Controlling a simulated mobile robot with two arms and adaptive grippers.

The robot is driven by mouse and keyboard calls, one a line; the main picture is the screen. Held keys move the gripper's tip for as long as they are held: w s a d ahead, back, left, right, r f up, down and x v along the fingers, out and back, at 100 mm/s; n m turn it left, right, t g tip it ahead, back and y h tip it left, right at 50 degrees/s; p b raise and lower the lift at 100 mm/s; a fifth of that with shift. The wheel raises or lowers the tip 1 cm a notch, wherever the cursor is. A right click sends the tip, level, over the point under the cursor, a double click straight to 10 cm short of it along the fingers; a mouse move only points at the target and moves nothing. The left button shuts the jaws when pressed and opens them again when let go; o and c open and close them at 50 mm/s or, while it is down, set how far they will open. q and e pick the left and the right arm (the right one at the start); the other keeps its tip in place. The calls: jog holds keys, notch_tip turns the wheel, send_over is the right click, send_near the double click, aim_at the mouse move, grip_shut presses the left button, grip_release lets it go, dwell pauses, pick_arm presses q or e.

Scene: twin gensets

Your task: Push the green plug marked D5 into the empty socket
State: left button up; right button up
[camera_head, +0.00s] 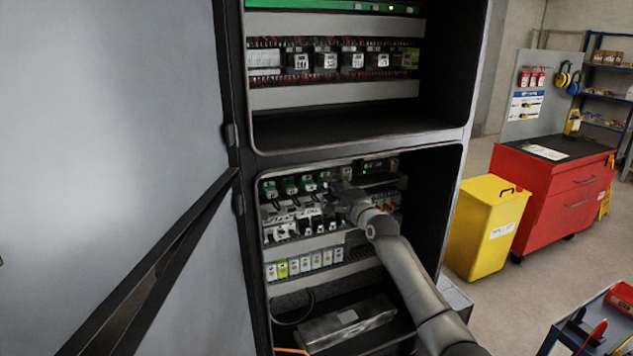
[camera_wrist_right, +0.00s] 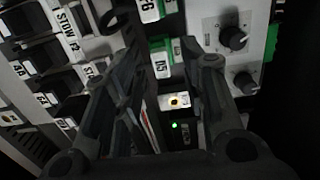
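The green plug marked D5 (camera_wrist_right: 161,62) shows in the right wrist view, between and beyond the spread fingers of my right gripper (camera_wrist_right: 168,65). I see no finger touching it. Its lower end and how deep it sits are hard to tell. In the head view my right gripper (camera_head: 340,192) is up against the row of green plugs (camera_head: 290,186) in the lower cabinet bay, and the D5 label cannot be read there. I cannot make out an empty socket clearly. My left gripper is not in view.
Another green-and-white plug (camera_wrist_right: 150,12) sits close above D5. A grey panel with black knobs (camera_wrist_right: 232,38) is close on the right. Rows of labelled devices (camera_wrist_right: 75,70) lie left. The cabinet door (camera_head: 120,150) stands open at left. A yellow bin (camera_head: 485,225) stands outside at right.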

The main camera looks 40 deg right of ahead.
jog(key=s+a, duration=0.2)
jog(key=s, duration=0.8)
notch_tip(320, 180, down, 22)
jog(key=a+n+g, duration=0.2)
jog(key=n+g, duration=0.2)
jog(key=s+a+f+n+g+y, duration=0.1)
jog(key=s+a+f+n+g, duration=0.3)
jog(key=f, duration=0.7)
jog(key=s+a+f+n, duration=0.1)
jog(key=s+a+f, duration=0.2)
jog(key=s+f, duration=0.55)
jog(key=s+a+f+n+g+y, duration=0.1)
jog(key=s+a+f+n+g, duration=0.2)
jog(key=s+f, duration=0.6)
jog(key=s+a+f+n+g, duration=0.1)
jog(key=s+a+f+n, duration=0.2)
jog(key=s+a+f, duration=0.55)
jog(key=s+a+f+n+g, duration=0.2)
jog(key=s+a+f+n, duration=0.2)
jog(key=s, duration=0.7)
jog(key=s+a+f+n+g+y, duration=0.1)
jog(key=s+a+f+n+g, duration=0.1)
jog(key=s+f, duration=0.5)
jog(key=s+a+n, duration=0.1)
jog(key=s+a, duration=0.1)
jog(key=s, duration=0.2)
jog(key=shift+s+a+f+n+g+b, duration=0.2)
jog(key=shift+s+a+n+g+b, duration=0.1)
jog(key=shift+s+n+b, duration=0.1)
jog(key=shift+s, duration=0.1)
